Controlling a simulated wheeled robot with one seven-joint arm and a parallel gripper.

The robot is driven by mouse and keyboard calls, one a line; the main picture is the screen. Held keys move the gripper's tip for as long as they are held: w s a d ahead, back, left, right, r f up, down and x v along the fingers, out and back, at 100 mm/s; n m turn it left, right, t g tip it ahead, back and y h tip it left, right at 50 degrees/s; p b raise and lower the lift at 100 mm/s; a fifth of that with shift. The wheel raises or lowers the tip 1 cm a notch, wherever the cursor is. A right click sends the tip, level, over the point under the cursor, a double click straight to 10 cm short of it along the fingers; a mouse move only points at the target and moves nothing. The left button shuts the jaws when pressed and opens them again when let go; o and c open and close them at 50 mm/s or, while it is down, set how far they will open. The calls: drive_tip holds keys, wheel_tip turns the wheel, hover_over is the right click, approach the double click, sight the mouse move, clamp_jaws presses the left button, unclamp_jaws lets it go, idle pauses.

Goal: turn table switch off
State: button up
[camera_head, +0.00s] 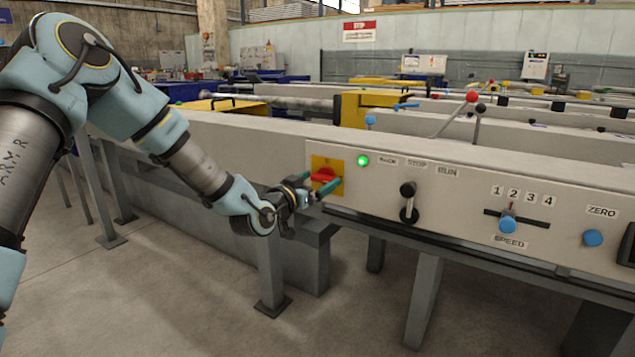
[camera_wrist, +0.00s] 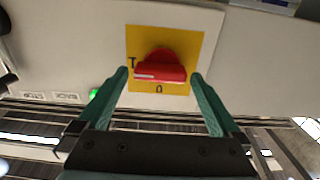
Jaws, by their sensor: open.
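The table switch is a red rotary knob (camera_head: 323,175) on a yellow square plate (camera_head: 328,163) at the left end of the grey control panel. In the wrist view the red knob (camera_wrist: 160,66) sits upper middle, its handle lying crosswise with a pale mark at its left end. The yellow plate (camera_wrist: 190,42) carries a mark at the knob's left and one below it. My gripper (camera_head: 320,187) is at the switch, and its green fingers (camera_wrist: 160,80) are open, one on each side of the knob. I see no clear contact. A green lamp (camera_head: 362,160) beside the plate is lit.
Right of the switch on the panel are a black lever (camera_head: 408,202), a blue speed slider (camera_head: 507,224) and a blue zero button (camera_head: 592,238). A red-knobbed lever (camera_head: 471,97) stands behind the panel. Grey table legs (camera_head: 424,304) stand below. The floor in front is clear.

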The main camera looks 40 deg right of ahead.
drive_tip(key=c, duration=1.2)
drive_tip(key=n, duration=0.4)
drive_tip(key=shift+w+n+p, duration=0.1)
drive_tip(key=shift+n+p, duration=0.3)
drive_tip(key=n+p, duration=0.1)
drive_tip(key=n, duration=0.3)
drive_tip(key=shift+w+a+n, duration=0.1)
drive_tip(key=shift+n, duration=0.2)
drive_tip(key=n, duration=0.4)
drive_tip(key=shift+p, duration=0.35)
drive_tip(key=shift+f+n, duration=0.15)
drive_tip(key=shift+n, duration=2.05)
